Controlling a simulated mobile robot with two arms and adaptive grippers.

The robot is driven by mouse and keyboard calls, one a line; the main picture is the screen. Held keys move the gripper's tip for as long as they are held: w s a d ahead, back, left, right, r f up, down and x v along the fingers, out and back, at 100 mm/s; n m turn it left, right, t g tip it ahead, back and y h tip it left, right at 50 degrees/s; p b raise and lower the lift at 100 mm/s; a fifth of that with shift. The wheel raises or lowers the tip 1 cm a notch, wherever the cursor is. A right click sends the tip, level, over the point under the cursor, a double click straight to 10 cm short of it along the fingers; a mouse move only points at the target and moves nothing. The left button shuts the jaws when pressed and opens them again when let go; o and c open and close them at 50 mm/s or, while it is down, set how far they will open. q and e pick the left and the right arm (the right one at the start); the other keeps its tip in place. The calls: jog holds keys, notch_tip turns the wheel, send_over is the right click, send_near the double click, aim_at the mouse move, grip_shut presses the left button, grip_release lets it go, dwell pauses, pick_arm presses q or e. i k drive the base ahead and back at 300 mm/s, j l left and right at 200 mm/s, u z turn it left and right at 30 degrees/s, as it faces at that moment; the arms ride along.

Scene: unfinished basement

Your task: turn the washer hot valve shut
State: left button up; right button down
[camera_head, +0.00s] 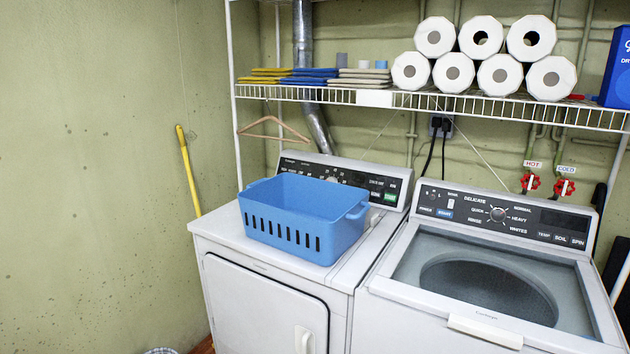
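The hot valve has a red handwheel (530,182) on a pipe against the back wall, above the washer's control panel. A small white tag reading HOT (532,164) sits just above it. A similar red handwheel, the cold valve (564,188), is to its right under a tag reading COLD (567,169). Whether the hot valve is open or shut cannot be told. The washer (480,270) stands in front of both valves at the right. Neither of my grippers shows in the head view.
A blue basket (305,215) sits on the dryer (215,225), left of the washer. A wire shelf (450,103) with paper rolls and folded cloths runs above the valves. A blue box (617,70) stands at its right end. Dark upright objects stand right of the washer.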

aim_at(530, 181)
jog(key=z, duration=1.25)
